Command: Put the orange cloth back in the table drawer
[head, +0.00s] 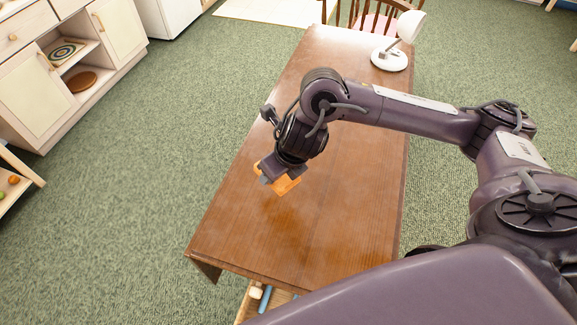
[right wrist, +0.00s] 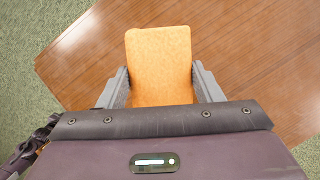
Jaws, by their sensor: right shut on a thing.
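The orange cloth (head: 284,186) is a small flat rectangle over the brown wooden table (head: 345,190). It also shows in the right wrist view (right wrist: 160,60), between the two fingers. My right gripper (head: 272,178) is shut on the cloth and points down over the table's left side. I cannot tell whether the cloth touches the tabletop. The table drawer (head: 247,300) is open at the table's near end, with a white item and a blue item inside. My own body hides its right part. My left gripper is not in view.
A white desk lamp (head: 389,58) stands at the table's far right corner, with a wooden chair (head: 372,16) behind. White cabinets (head: 60,75) and a low shelf (head: 14,182) stand at the left. The near tabletop is clear.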

